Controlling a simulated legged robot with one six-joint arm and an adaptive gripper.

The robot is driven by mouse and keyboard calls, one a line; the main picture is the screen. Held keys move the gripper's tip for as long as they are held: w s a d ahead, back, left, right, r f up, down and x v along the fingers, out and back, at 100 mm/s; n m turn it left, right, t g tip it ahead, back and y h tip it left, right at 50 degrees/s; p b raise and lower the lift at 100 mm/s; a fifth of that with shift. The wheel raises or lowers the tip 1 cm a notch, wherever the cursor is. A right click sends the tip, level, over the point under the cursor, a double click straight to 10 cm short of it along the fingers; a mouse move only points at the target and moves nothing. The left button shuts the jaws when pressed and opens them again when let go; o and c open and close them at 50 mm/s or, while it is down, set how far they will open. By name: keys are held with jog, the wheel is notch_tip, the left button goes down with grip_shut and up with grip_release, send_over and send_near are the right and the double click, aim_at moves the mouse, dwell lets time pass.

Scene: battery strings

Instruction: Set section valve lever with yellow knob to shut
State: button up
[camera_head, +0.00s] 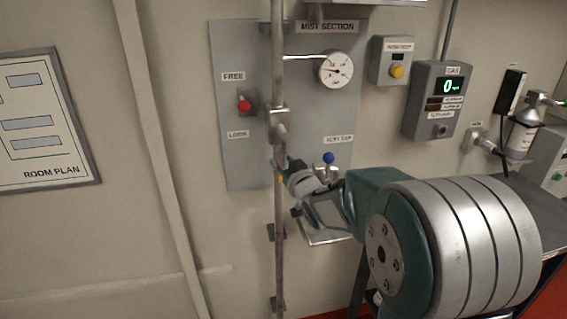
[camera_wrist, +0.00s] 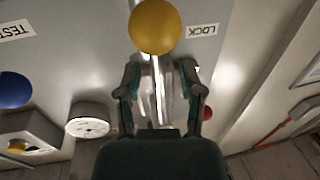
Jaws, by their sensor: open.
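The section valve lever's yellow knob (camera_wrist: 155,27) is large at the top of the wrist view, close to the camera. A pale metal stem or valve part (camera_wrist: 154,92) shows below it, between my gripper's fingers. My gripper (camera_wrist: 158,68) is open, with one finger on each side of the stem. I cannot tell whether either finger touches it. In the head view my gripper (camera_head: 283,172) hides most of the lever.
A grey panel (camera_head: 237,60) carries a gauge (camera_head: 334,70), a red knob (camera_head: 244,106) between FREE and LOCK labels, and a blue knob (camera_head: 328,158) close to my gripper. A yellow button box (camera_head: 390,62) and gas meter (camera_head: 434,100) are to the right.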

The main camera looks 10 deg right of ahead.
grip_shut()
jog(key=a+r+m+t+h, duration=0.2)
jog(key=a+r+m, duration=0.5)
jog(key=m, duration=1.3)
jog(key=shift+a+r+t+h, duration=0.2)
jog(key=shift+t+h, duration=0.1)
jog(key=shift+h, duration=0.4)
grip_release()
jog(key=shift+d, duration=0.1)
jog(key=shift+s, duration=0.1)
